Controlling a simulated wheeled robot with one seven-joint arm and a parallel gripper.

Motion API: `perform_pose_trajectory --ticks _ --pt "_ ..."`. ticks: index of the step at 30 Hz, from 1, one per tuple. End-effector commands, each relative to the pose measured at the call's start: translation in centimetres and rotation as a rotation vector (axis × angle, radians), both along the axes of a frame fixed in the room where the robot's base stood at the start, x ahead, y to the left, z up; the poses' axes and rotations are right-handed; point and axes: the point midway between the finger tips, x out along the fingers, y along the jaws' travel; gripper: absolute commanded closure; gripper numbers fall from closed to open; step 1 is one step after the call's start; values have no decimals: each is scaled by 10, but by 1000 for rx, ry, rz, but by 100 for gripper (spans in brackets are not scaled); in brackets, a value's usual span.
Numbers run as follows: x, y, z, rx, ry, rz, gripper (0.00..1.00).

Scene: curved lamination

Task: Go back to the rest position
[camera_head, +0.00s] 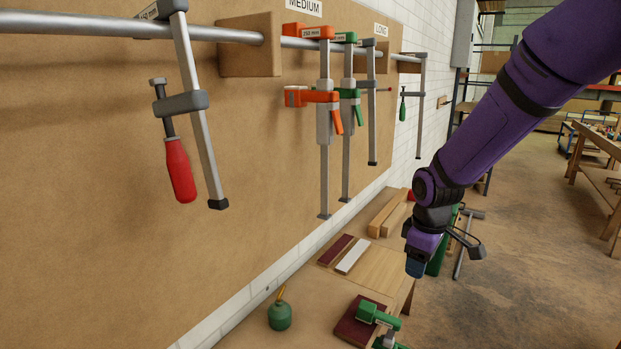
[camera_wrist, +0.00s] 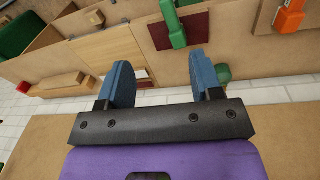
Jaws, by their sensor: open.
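My gripper (camera_head: 416,265) hangs at the end of my purple arm, to the right of the bench in the head view. In the wrist view my gripper (camera_wrist: 163,80) shows its two blue fingers spread apart, with nothing held between them. In that view a green clamp (camera_wrist: 172,22) on a dark red board lies beyond the fingers, apart from them. In the head view the green clamp (camera_head: 378,317) rests on the dark red board (camera_head: 352,327) at the bottom.
Clamps hang on a rail along the wall board (camera_head: 90,200), including a red-handled one (camera_head: 180,170) and an orange one (camera_head: 325,95). The bench (camera_head: 380,268) holds wood strips and a green oil can (camera_head: 280,315). Open floor (camera_head: 530,250) lies to the right.

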Motion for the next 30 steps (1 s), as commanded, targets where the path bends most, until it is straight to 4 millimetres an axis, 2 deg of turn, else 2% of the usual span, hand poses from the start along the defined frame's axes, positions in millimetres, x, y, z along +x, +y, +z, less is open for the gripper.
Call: perform_pose_trajectory --ticks 1,6,15,24,30 --pt "-6 -3 14 2 -17 -29 41" --pt "-27 -14 52 13 -59 -130 41" --pt "-72 -30 110 45 -132 -307 41" --pt "-125 -44 154 93 -204 -482 41" --pt "-163 -52 175 133 -248 -595 41"
